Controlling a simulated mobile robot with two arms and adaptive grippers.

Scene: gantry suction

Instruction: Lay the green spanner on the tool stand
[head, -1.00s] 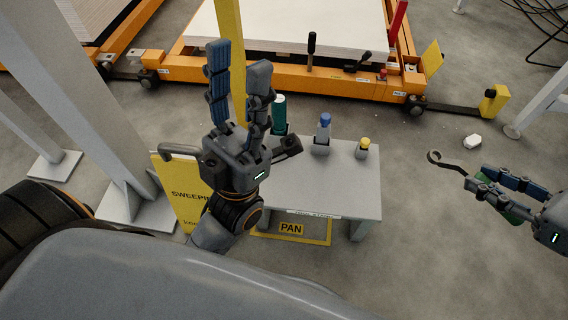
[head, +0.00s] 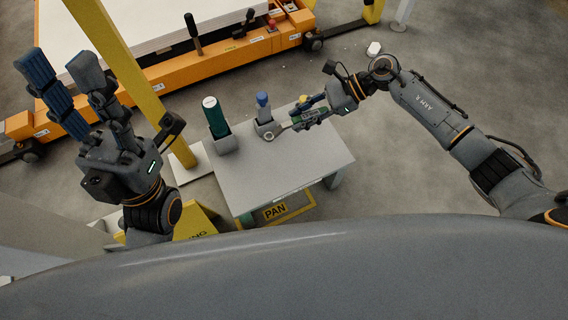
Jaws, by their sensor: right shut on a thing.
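The green spanner (head: 297,119) is in my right gripper (head: 310,115). Its grey ring end (head: 270,135) points left over the back part of the tool stand, close to the blue-capped bottle. I cannot tell whether the spanner touches the top. The fingers hide part of its handle. The tool stand (head: 265,185) is a low grey table with a bare front and middle. My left gripper (head: 62,85) is open and empty, with its fingers pointing up, left of the stand.
A green bottle (head: 217,122) and a blue-capped bottle (head: 264,112) stand in holders along the stand's back edge. A yellow-capped item (head: 304,101) is by my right gripper. A yellow post (head: 130,75) rises left of the stand. An orange cart (head: 225,53) is behind.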

